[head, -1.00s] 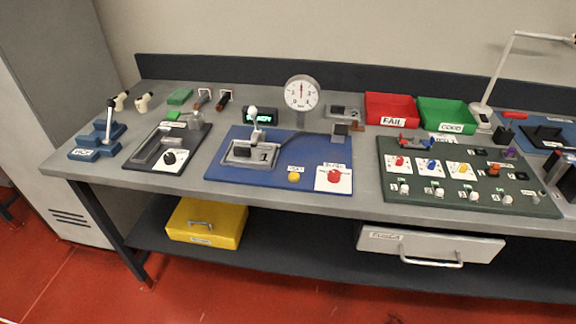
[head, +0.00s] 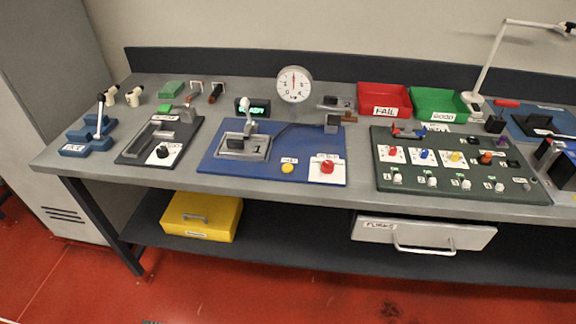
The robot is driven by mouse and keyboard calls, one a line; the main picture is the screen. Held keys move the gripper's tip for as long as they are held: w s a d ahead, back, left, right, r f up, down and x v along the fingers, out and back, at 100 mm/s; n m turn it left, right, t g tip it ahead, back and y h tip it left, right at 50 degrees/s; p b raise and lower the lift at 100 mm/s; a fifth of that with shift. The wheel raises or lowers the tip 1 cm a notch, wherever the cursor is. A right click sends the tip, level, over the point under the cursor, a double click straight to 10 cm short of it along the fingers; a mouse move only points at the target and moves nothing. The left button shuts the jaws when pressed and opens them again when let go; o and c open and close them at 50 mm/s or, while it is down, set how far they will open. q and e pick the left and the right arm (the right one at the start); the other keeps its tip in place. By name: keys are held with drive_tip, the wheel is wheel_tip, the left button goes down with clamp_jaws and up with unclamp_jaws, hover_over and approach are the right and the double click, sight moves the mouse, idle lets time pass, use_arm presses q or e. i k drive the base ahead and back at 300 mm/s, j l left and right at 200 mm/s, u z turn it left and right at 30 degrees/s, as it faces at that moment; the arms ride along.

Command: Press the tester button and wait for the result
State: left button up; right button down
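The blue tester board (head: 215,165) lies on the bench left of centre. A small yellow button (head: 287,168) sits near its front edge with a small label just behind it, too small to read surely. A red button (head: 327,167) sits on a white labelled plate to its right. A round white dial gauge (head: 294,84) stands at the back. Neither of my grippers is in view.
A red FAIL bin (head: 385,98) and a green GOOD bin (head: 440,103) stand at the back right. A dark green board (head: 440,188) with coloured knobs and switches lies to the right. A blue clamp (head: 90,143) and a dark fixture (head: 135,155) stand left. A yellow case (head: 200,215) sits below.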

sight(287, 168)
drive_tip(key=i+j+z, duration=0.35)
drive_tip(key=j, duration=0.25)
drive_tip(key=i+j+z, duration=0.15)
drive_tip(key=j, duration=0.15)
drive_tip(key=i+j+z, duration=0.2)
drive_tip(key=j, duration=0.15)
drive_tip(key=j+z, duration=0.15)
drive_tip(key=j, duration=0.2)
drive_tip(key=i+j+z, duration=0.2)
drive_tip(key=j, duration=0.15)
drive_tip(key=k, duration=0.1)
